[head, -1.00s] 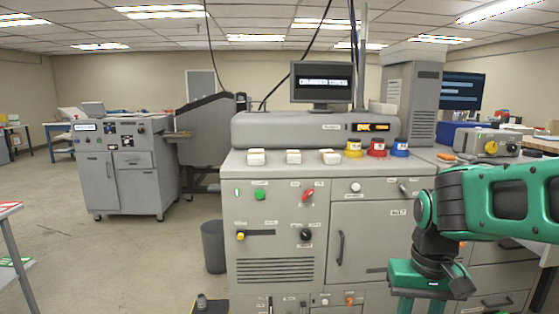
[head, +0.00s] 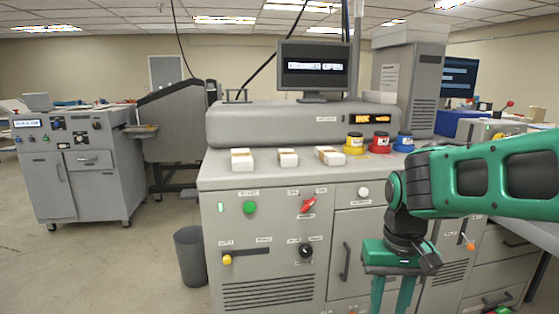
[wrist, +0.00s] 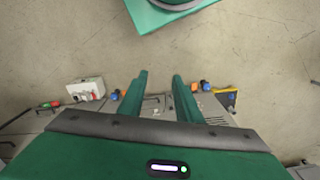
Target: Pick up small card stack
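Three small white card stacks sit in a row on the grey machine top (head: 215,176): a left stack (head: 242,160), a middle stack (head: 288,158) and a right stack (head: 329,156). Each has a tan band or patch. I cannot tell which one is the small card stack by size. My gripper (head: 390,297) hangs pointing down in front of the machine, right of and lower than the stacks. Its green fingers are apart and nothing shows between them. In the wrist view my gripper (wrist: 160,78) is open and empty; no stack can be made out there.
Yellow (head: 354,146), red (head: 379,144) and blue (head: 403,143) containers stand right of the stacks. A monitor (head: 314,66) rises behind. A bin (head: 191,255) stands by the machine's left side. Open floor lies to the left, before another grey machine (head: 75,180).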

